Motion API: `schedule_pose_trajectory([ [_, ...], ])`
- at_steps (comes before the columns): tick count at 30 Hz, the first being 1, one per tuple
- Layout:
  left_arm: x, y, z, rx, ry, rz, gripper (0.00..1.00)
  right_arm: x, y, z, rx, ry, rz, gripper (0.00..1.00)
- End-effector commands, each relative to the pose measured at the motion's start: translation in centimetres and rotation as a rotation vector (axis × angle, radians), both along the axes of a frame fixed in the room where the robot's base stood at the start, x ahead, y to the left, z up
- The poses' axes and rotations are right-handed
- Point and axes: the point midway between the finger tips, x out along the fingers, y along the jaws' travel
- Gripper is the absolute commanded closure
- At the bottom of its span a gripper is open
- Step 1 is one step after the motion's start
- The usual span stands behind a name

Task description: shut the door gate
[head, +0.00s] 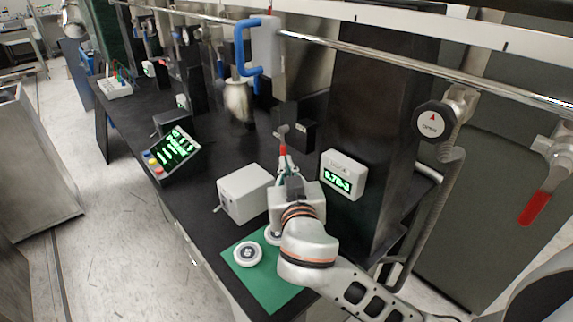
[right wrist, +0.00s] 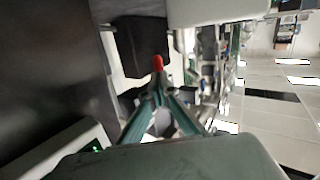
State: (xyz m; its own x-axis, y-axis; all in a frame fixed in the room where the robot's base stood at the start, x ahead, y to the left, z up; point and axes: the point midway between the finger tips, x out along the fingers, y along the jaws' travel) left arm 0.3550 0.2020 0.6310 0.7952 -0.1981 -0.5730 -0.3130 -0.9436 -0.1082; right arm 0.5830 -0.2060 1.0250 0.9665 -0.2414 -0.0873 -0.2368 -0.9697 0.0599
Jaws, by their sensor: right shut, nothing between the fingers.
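A short lever with a red grip (head: 283,151) and a grey end stands at the dark housing behind the bench. It also shows in the right wrist view as a red tip (right wrist: 158,63). My right gripper (head: 284,162) is at the lever's lower end, its green fingers drawn together with nothing between them. In the right wrist view the fingertips (right wrist: 156,96) point at the red tip; whether they touch it I cannot tell. A blue handle (head: 242,46) on a pale block is higher up, away from the gripper. Which part is the door gate is unclear. My left gripper is out of view.
A white readout box (head: 343,175) stands close right of the gripper, and a grey box (head: 244,193) close left. A green mat (head: 268,288) with round white pieces lies in front. A steel rail (head: 390,64) crosses above. A red-handled valve (head: 535,208) hangs at right.

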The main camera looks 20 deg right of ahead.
Motion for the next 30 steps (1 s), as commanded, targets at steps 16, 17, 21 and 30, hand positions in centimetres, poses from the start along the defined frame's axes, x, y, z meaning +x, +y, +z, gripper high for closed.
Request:
schedule_pose_trajectory([
  [16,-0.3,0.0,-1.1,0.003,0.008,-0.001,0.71,0.6,0.2,-0.5,0.018,-0.019,0.003,1.00],
  [17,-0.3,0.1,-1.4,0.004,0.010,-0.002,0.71,0.7,0.2,-0.6,0.023,-0.027,0.004,1.00],
  [21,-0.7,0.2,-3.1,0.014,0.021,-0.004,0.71,1.5,0.2,-1.3,0.043,-0.076,0.003,1.00],
  [30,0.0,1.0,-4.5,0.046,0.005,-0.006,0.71,2.8,0.3,-1.3,0.078,-0.186,-0.002,1.00],
])
